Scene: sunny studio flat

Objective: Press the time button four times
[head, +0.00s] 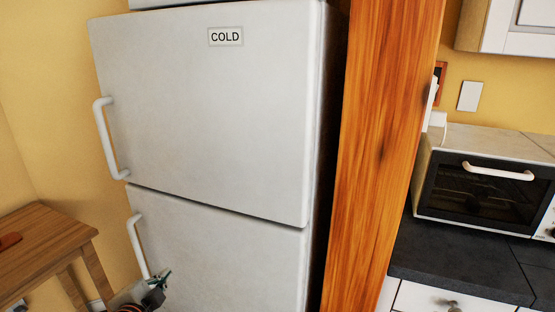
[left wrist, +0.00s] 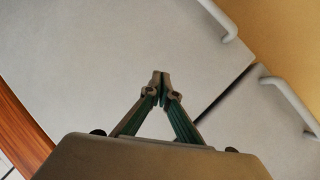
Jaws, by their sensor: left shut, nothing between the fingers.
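My left gripper (head: 162,278) is at the bottom of the head view, in front of the lower fridge door. In the left wrist view its two fingers (left wrist: 160,76) meet at the tips, shut and empty, with the pale fridge doors behind them. A small white oven (head: 438,154) with a dark glass door stands on the counter at the right of the head view. Its control strip (head: 547,222) is cut off by the right edge, with part of a knob showing. I cannot make out a time button. My right gripper is out of view.
The white fridge (head: 210,110) with a COLD label and curved handles fills the middle. A wooden panel (head: 380,130) stands between it and the dark counter (head: 450,268). A small wooden table (head: 45,245) is at the left. A white cabinet (head: 495,28) hangs above the oven.

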